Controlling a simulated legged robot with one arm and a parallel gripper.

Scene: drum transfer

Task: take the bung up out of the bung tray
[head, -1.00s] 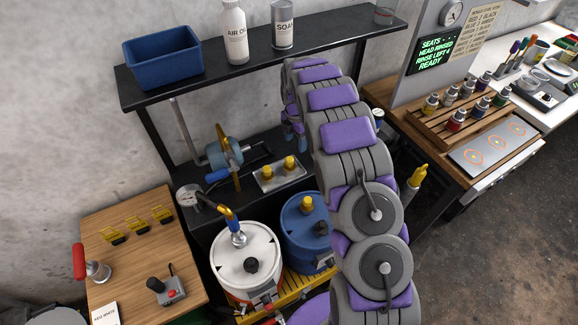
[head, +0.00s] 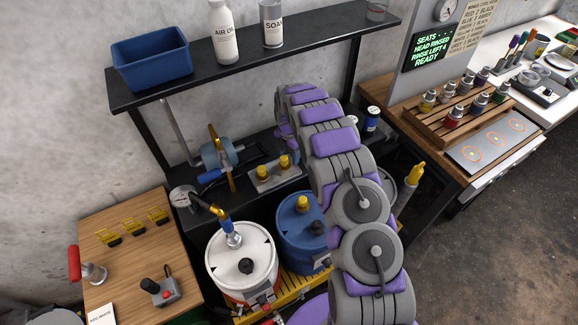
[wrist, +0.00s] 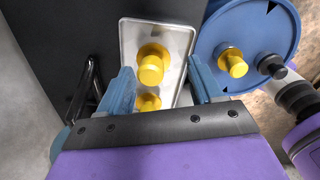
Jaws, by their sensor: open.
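The bung tray (head: 254,184) is a small pale metal tray on the black bench. Two yellow bungs stand in it, a left one (head: 265,171) and a right one (head: 284,163). In the wrist view the tray (wrist: 176,34) lies ahead of my gripper (wrist: 164,82), with one bung (wrist: 151,68) farther out and another (wrist: 148,102) nearer the palm. The blue fingers are apart, one on each side of the bungs, and hold nothing. I cannot tell how high the fingertips are above the tray. In the head view my arm hides the gripper.
A blue drum (head: 300,228) with a yellow bung on its lid stands beside the tray, and a white drum (head: 242,262) stands left of it. A shelf (head: 250,55) runs above. A blue pump (head: 217,156) sits left of the tray.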

